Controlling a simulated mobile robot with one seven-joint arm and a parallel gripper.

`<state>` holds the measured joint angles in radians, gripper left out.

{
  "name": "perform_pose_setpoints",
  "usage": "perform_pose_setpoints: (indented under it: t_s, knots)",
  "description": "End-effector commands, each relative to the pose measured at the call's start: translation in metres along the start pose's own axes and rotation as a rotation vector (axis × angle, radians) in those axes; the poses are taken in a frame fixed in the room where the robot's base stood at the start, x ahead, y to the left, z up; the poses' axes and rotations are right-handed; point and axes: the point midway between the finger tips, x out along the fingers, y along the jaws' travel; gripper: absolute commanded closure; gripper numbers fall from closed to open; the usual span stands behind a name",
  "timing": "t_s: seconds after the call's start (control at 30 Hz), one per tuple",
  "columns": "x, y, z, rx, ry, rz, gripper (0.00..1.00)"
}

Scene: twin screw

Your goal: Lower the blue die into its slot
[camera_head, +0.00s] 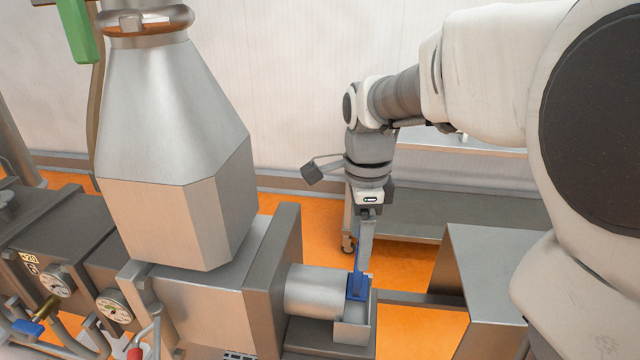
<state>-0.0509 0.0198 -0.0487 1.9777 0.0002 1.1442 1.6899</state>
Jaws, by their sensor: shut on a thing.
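The blue die (356,287) is at the right end of the machine, just beside the end of the metal cylinder (315,291). My gripper (366,250) points straight down above it and is shut on the die, whose thin blue upper part shows along the finger's left side. A small metal holder (352,330) lies directly under the die at the cylinder's end. The slot itself is hidden, and I cannot tell whether the die touches the holder or how deep it sits.
The machine's thick metal plate (284,285) and tall hopper (175,150) stand left of my gripper. A metal box (490,275) stands to the right, joined by a low bar (420,299). A steel cart (440,215) is behind, against the white wall. Orange floor shows between.

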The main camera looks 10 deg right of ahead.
Motion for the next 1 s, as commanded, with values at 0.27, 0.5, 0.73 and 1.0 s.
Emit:
perform_pose_setpoints:
  t_s: [0.27, 0.5, 0.73, 1.0]
  knots:
    - [-0.001, 0.0, 0.0, 0.0, 0.0, -0.002, 1.0]
    - [0.004, 0.0, 0.0, -0.001, 0.0, -0.002, 1.0]
    - [0.014, -0.001, 0.0, -0.005, -0.001, -0.003, 1.0]
    - [0.027, 0.0, 0.001, -0.009, -0.001, -0.003, 1.0]
